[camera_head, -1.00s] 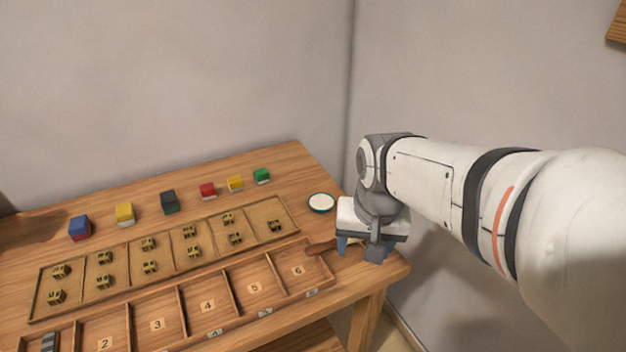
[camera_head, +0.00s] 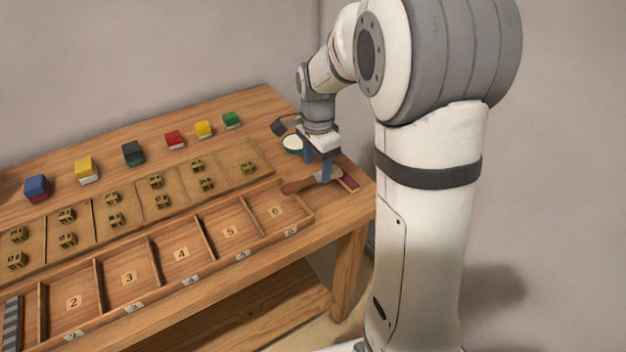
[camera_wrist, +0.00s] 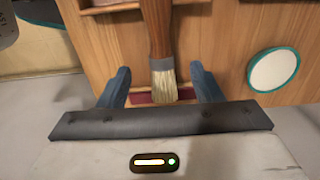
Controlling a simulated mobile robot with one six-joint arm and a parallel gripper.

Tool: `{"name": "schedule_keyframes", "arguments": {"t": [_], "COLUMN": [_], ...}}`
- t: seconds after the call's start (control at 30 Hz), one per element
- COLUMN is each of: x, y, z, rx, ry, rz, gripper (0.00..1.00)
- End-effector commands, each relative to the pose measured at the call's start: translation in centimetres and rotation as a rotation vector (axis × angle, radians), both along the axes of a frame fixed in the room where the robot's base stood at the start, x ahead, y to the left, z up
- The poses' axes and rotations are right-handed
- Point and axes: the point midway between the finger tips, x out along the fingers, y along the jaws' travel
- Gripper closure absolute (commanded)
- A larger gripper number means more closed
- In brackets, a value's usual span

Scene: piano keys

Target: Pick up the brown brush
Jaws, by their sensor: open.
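The brown brush (camera_head: 302,184) lies at the right end of the table, its wooden handle pointing left toward compartment 6. In the wrist view the brush (camera_wrist: 162,70) shows a brown handle, a grey metal band and pale bristles. My gripper (camera_head: 318,172) points down over the bristle end. In the wrist view my gripper (camera_wrist: 160,88) is open, with one blue finger on each side of the brush's band and bristles and a gap on both sides. A dark red strip (camera_head: 347,179) lies beneath or beside the bristles.
A round white dish with a teal rim (camera_head: 292,144) stands just behind my gripper. A numbered wooden tray (camera_head: 150,243) runs along the front edge, with a shallow tray of small yellow-black pieces (camera_head: 132,201) behind it. Several coloured blocks (camera_head: 133,153) line the back.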

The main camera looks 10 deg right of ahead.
Motion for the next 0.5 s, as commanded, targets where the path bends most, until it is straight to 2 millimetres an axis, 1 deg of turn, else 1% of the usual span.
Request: {"name": "schedule_keyframes", "arguments": {"t": [0.03, 0.1, 0.2, 0.3, 0.5], "x": [0.0, 0.0, 0.0, 0.0, 0.0], "y": [0.1, 0.2, 0.2, 0.2, 0.1], "z": [-1.1, -2.2, -3.2, -3.7, -3.7], "rx": [0.0, 0.0, 0.0, 0.0, 0.0], "ry": [0.004, 0.004, 0.002, 0.001, 0.001], "rz": [0.001, 0.0, 0.0, 0.0, 0.0], "gripper": [0.41, 0.41, 0.41, 0.41, 0.41]}}
